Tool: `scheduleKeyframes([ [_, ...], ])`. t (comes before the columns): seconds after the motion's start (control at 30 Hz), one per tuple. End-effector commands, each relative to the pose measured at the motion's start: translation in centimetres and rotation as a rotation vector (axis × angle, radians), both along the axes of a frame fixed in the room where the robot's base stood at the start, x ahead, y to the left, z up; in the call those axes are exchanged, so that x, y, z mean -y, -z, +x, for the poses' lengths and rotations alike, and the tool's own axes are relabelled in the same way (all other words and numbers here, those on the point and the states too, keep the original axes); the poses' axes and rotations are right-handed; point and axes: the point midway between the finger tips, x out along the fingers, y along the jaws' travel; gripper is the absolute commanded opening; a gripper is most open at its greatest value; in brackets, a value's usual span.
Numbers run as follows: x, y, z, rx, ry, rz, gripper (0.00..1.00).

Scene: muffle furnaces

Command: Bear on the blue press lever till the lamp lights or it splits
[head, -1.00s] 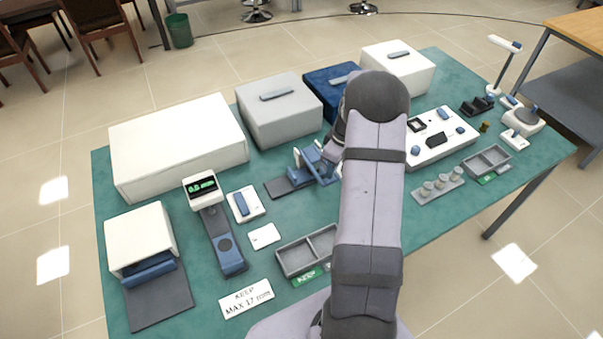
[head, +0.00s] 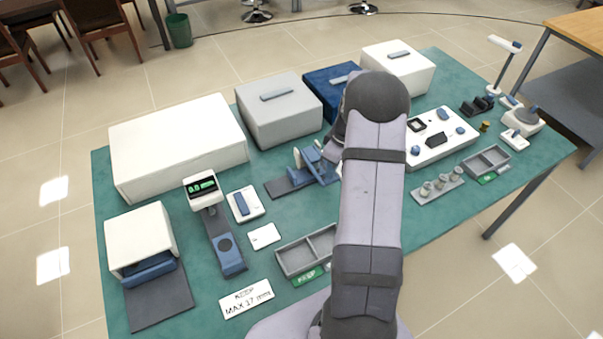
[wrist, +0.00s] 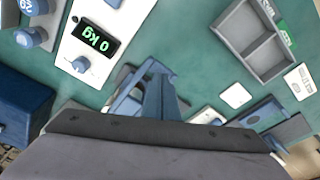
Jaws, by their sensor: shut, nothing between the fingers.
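The blue press (head: 316,164) stands on a dark base plate at mid-table in the head view, just left of my arm. In the wrist view its blue lever and frame (wrist: 150,98) show just beyond the edge of my gripper. My gripper (wrist: 165,135) fills the bottom of the wrist view as a dark grey body, with its fingertips out of sight. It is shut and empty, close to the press. I cannot tell whether it touches the lever.
Grey and blue boxes (head: 280,115) stand behind the press. A gauge with a green readout (head: 203,188) stands to the left. Weights (head: 441,183) sit to the right.

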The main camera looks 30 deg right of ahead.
Motion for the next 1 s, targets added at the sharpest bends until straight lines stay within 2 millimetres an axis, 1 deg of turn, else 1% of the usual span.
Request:
scheduleKeyframes([
  [0.37, 0.0, 0.4, 0.0, 0.000, 0.000, 0.000, 0.00],
  [1.0, 0.0, 2.7, 0.1, 0.000, 0.000, 0.000, 0.00],
])
